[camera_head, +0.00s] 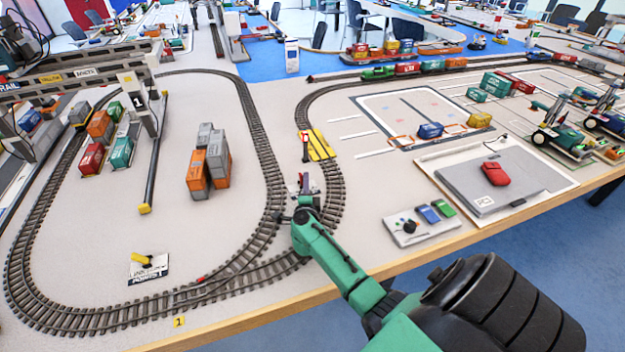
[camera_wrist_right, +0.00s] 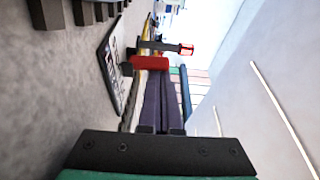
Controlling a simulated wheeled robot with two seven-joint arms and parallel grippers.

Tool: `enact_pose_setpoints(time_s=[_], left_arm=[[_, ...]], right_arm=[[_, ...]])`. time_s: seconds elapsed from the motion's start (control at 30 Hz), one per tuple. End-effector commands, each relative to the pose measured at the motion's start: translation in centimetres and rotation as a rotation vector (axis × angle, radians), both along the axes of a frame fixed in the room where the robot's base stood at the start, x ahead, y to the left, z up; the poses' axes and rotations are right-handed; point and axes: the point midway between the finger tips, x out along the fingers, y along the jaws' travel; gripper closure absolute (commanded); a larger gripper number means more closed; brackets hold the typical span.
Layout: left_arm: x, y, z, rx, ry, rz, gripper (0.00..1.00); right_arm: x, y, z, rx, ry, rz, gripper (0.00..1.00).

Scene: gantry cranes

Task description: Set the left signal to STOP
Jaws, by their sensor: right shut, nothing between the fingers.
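My right gripper (camera_head: 306,190) reaches over the track from the lower right. Its dark purple fingers (camera_wrist_right: 163,98) are shut with nothing between them. In the right wrist view, a red lever handle (camera_wrist_right: 150,62) is just beyond the fingertips; I cannot tell whether they touch. The handle belongs to a small labelled plate (camera_wrist_right: 117,68) on the layout, and its lettering is not legible. In the head view the plate (camera_head: 293,188) is partly hidden by my gripper. A dark signal post with a red lamp (camera_head: 305,137) stands behind it. My left gripper is not in view.
Curved tracks (camera_head: 262,150) run on both sides of the plate. A yellow crossing (camera_head: 317,145) lies beyond it. A yellow lever on a points plate (camera_head: 148,268) is at lower left. Stacked containers (camera_head: 208,160) stand left. A control box (camera_head: 420,222) is at right.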

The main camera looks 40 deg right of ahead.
Motion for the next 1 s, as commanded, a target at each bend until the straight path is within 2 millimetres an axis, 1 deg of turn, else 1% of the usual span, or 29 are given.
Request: enact_pose_setpoints(time_s=[0.07, 0.3, 0.37, 0.43, 0.57, 0.7, 1.0], left_arm=[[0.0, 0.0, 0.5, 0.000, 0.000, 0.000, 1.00], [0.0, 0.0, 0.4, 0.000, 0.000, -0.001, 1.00], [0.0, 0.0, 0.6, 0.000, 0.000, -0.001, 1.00], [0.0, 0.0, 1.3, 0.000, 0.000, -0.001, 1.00], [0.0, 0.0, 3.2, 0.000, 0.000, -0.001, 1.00], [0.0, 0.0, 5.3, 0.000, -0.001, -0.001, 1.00], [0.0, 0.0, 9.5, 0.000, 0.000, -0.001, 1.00]], right_arm=[[0.1, 0.3, 0.2, 0.004, 0.000, 0.000, 1.00], [0.1, 0.2, 0.1, 0.002, 0.000, 0.000, 1.00], [0.1, 0.2, 0.5, 0.004, -0.002, 0.000, 1.00], [0.1, 0.3, 1.5, 0.004, -0.002, 0.000, 1.00], [0.1, 0.3, 4.4, 0.005, -0.002, 0.000, 1.00], [0.1, 0.2, 8.1, 0.004, -0.003, 0.000, 1.00], [0.1, 0.3, 15.6, 0.002, -0.003, 0.001, 1.00]])
